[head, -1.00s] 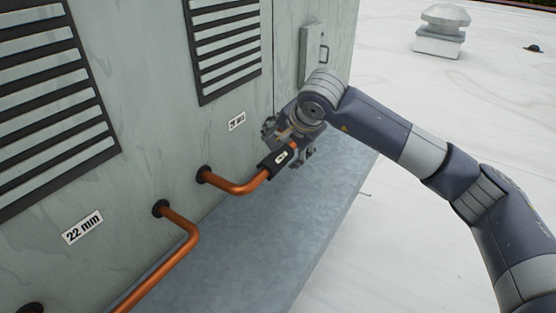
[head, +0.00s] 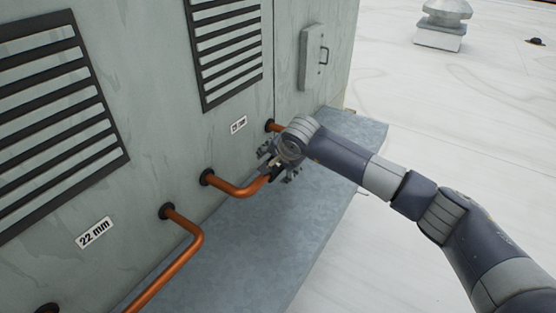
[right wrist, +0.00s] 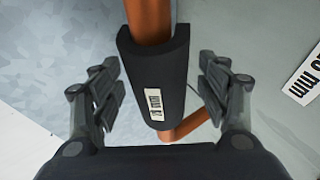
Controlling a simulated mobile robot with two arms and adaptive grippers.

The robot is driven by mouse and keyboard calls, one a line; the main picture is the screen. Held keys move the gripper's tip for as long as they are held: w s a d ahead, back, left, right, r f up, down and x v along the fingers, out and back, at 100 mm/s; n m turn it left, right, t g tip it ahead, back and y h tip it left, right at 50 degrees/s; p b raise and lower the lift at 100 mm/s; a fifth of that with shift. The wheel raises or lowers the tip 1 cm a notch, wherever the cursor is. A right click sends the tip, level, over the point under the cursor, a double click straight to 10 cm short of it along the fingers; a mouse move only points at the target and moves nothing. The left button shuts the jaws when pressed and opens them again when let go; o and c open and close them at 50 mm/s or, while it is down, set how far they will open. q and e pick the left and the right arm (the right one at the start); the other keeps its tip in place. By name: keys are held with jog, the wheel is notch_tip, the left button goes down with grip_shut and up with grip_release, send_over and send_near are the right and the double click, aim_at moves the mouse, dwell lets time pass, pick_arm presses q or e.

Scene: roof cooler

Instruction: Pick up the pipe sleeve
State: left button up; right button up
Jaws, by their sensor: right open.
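The pipe sleeve (right wrist: 155,75) is a black foam piece with a small white label, seen in the right wrist view. It sits around a copper pipe (right wrist: 150,18), which shows above and below it. My right gripper (right wrist: 158,88) is open, with one finger on each side of the sleeve and a visible gap on both sides. In the head view my right gripper (head: 280,163) is over the end of the middle copper pipe (head: 230,188) and hides most of the sleeve. My left gripper is not in view.
A grey cooler cabinet (head: 160,150) with louvred vents stands at the left. Another bent copper pipe (head: 175,262) comes out beside a "22 mm" label (head: 95,233). A grey metal ledge (head: 255,250) lies below. The white roof (head: 450,120) at right is largely clear.

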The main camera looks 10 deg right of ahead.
jog(key=c, duration=1.1)
jog(key=shift+o, duration=0.2)
jog(key=shift+s+r, duration=0.1)
jog(key=shift+s+r+b, duration=0.3)
jog(key=shift+b, duration=0.05)
jog(key=s+r+b, duration=0.1)
jog(key=s+r, duration=0.1)
jog(key=s, duration=0.2)
jog(key=s+d+r+b, duration=0.1)
jog(key=s+r+b, duration=0.1)
jog(key=s, duration=0.2)
jog(key=s+d+r+b, duration=0.1)
jog(key=s+r, duration=0.1)
jog(key=s, duration=0.2)
jog(key=shift+s+r+b, duration=0.2)
jog(key=shift+r+b, duration=0.15)
jog(key=shift+r, duration=0.05)
jog(key=shift+s+d+r, duration=0.15)
jog(key=shift+s+r, duration=0.15)
jog(key=shift+s, duration=0.1)
